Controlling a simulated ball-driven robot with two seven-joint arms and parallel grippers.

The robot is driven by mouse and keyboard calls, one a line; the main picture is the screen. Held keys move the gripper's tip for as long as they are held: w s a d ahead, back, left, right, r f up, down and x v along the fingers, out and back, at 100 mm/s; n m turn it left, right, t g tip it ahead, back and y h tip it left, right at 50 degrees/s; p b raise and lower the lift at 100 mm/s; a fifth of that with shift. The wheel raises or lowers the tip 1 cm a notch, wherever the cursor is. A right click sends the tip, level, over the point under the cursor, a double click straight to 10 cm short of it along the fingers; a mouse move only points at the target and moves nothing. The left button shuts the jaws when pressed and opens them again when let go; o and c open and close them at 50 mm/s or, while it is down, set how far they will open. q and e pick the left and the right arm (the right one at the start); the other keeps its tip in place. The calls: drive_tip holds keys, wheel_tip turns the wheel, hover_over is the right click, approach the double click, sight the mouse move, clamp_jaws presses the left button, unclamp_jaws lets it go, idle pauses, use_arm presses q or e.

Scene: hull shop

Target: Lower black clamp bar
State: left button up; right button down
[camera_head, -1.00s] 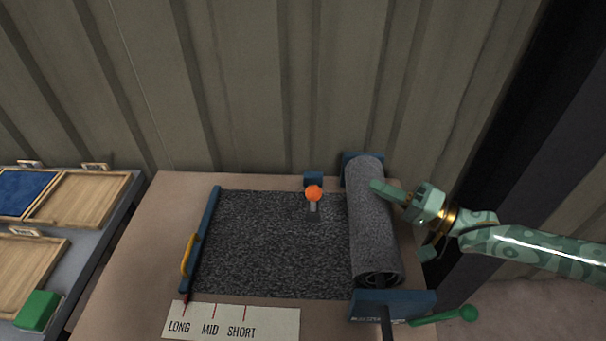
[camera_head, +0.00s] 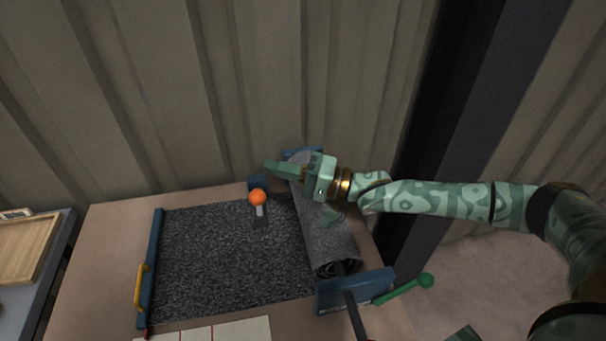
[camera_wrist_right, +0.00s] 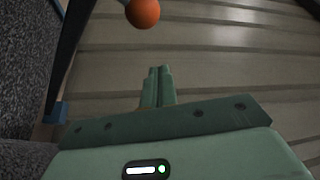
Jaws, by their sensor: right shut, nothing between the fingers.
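An orange ball knob (camera_head: 257,197) on a short grey stem stands at the far side of the dark grey mat (camera_head: 225,255). It shows at the top of the right wrist view (camera_wrist_right: 142,12). A black bar (camera_head: 355,316) juts toward me from the near end of the roll; whether it and the knob belong to one clamp bar I cannot tell. My right gripper (camera_head: 267,167) is shut and empty, its fingers pointing left, just beyond the knob in the picture and apart from it in the wrist view (camera_wrist_right: 157,88).
The grey roll (camera_head: 330,235) lies under my right forearm, between blue end brackets (camera_head: 355,288). A green crank (camera_head: 425,280) sticks out at right. A blue bar with a yellow handle (camera_head: 140,287) edges the mat. The ribbed wall is close behind.

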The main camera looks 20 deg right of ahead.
sight(258, 192)
drive_tip(key=s+a, duration=0.1)
drive_tip(key=s+a+f, duration=0.1)
drive_tip(key=shift+s+a, duration=0.25)
drive_tip(key=shift+a, duration=0.1)
drive_tip(key=shift+n+y, duration=0.4)
drive_tip(key=shift+n, duration=0.3)
drive_tip(key=s+f, duration=0.2)
drive_tip(key=f, duration=0.1)
drive_tip(key=shift+s+a+b, duration=0.25)
drive_tip(key=shift+s+b, duration=0.15)
